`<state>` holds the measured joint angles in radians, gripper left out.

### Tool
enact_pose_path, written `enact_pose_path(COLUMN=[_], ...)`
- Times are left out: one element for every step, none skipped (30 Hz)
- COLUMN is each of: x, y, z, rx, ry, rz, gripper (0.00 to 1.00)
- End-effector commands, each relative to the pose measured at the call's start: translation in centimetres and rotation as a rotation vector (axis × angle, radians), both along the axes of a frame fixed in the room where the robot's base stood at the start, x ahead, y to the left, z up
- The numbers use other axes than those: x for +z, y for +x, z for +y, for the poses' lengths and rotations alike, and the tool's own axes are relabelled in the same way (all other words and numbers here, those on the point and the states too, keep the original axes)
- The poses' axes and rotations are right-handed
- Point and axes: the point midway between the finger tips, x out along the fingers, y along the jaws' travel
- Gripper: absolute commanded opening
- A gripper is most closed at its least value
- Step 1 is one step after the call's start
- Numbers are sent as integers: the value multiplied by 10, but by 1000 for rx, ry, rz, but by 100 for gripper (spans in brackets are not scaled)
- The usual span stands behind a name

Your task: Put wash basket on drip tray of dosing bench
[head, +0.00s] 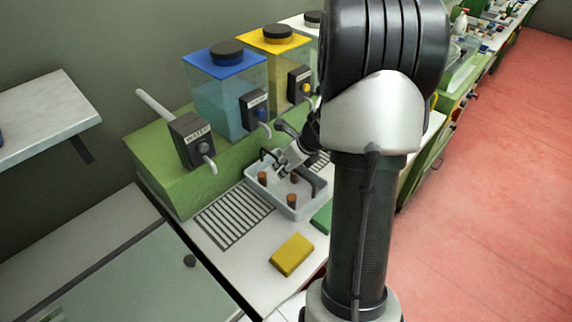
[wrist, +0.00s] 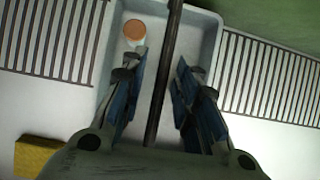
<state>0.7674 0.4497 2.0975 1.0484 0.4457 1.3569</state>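The wash basket (head: 290,212) is a pale grey, shallow open box with a dark handle bar over it. Small cork-topped items (head: 292,200) stand inside; one cork (wrist: 134,29) shows in the wrist view. The basket is on the dosing bench between two slatted drip trays, one on the left (head: 232,216) and one at the back right (head: 321,160). My gripper (wrist: 158,65) is over the basket, with its blue-padded fingers apart on either side of the dark handle (wrist: 164,75). Gaps show between fingers and handle. My arm partly hides the bench.
Tanks with blue (head: 213,58) and yellow (head: 278,39) lids stand on the green block behind, with spouts facing the bench. A black WATER dispenser (head: 190,140) is at left. A yellow sponge-like block (head: 292,254) lies in front, a green one (head: 322,218) beside the basket.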

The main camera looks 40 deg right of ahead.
Motion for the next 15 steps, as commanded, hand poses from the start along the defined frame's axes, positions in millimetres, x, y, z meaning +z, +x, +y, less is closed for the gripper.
enact_pose_path(x=[0,0,0,0,0,2,3,5,9,13,18,26,31,37,46], y=[0,0,0,0,0,0,0,0,-2,-4,-6,-10,-13,-16,-21], z=[0,0,0,0,0,0,0,0,-1,-1,-1,-2,-2,-2,-3], rx=[0,0,0,0,0,0,0,1,0,0,0,-1,-2,-1,-1], ry=[0,0,0,0,0,0,0,0,-1,-1,-2,-2,-3,-3,-2], rz=[0,0,0,0,0,0,0,0,-1,-1,-1,-2,-2,-1,-2], gripper=[28,28,28,28,28,28,28,28,28,28,28,28,28,28,28])
